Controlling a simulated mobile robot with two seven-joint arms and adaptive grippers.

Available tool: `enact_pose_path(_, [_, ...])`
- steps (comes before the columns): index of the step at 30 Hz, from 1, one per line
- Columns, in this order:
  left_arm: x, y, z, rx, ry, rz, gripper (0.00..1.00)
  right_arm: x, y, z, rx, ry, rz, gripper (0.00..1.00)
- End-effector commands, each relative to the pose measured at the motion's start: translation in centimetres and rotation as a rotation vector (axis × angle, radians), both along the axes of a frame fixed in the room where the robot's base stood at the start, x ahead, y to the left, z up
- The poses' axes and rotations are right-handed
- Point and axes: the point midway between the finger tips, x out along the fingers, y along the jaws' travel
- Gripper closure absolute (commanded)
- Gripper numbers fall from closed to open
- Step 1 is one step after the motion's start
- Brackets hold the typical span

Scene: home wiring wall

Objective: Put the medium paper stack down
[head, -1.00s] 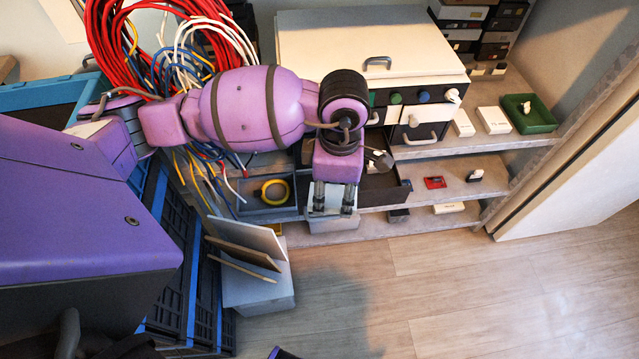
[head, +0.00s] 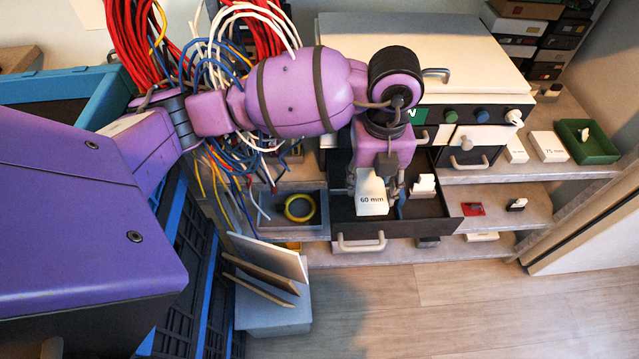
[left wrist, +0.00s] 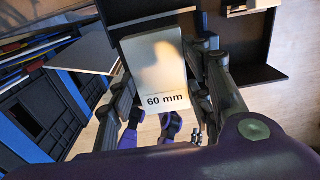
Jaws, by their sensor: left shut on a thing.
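The medium paper stack (head: 371,193) is a white block marked "60 mm". My left gripper (head: 376,181) is shut on it and holds it over the open dark drawer (head: 431,222). In the left wrist view the stack (left wrist: 155,62) sits between the two fingers of the gripper (left wrist: 163,75), label towards the camera. I cannot tell whether its underside touches the drawer floor. A smaller white item (head: 423,186) is in the drawer, right of the gripper. My right gripper is not in view.
A "75 mm" white block (head: 548,146), a smaller white block (head: 514,149) and a green tray (head: 588,141) are on the upper right shelf. A grey bin with yellow tape (head: 299,208) is left of the drawer. Cables hang above it. Upright boards (head: 268,258) stand at front left.

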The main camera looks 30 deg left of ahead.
Motion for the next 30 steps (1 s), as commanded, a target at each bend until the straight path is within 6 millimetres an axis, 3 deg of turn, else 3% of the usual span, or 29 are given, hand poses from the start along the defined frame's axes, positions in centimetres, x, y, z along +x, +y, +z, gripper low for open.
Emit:
enact_pose_path(3, [-0.1, 0.0, -2.2, 0.001, 0.003, -0.001, 0.81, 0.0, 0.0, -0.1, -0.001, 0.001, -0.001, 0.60])
enact_pose_path(10, [0.0, 0.0, -4.6, 0.000, 0.000, -0.003, 0.81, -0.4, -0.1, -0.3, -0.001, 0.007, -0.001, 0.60])
enact_pose_path(16, [0.0, 0.0, -7.9, 0.000, 0.001, -0.003, 0.81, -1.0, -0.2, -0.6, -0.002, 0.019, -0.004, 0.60])
enact_pose_path(29, [0.1, 0.0, -8.7, 0.000, -0.002, -0.005, 0.81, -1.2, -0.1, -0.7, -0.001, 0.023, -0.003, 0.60])
enact_pose_path(30, [0.1, 0.0, -8.6, 0.001, -0.003, -0.005, 0.49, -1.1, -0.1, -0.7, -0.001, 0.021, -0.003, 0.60])
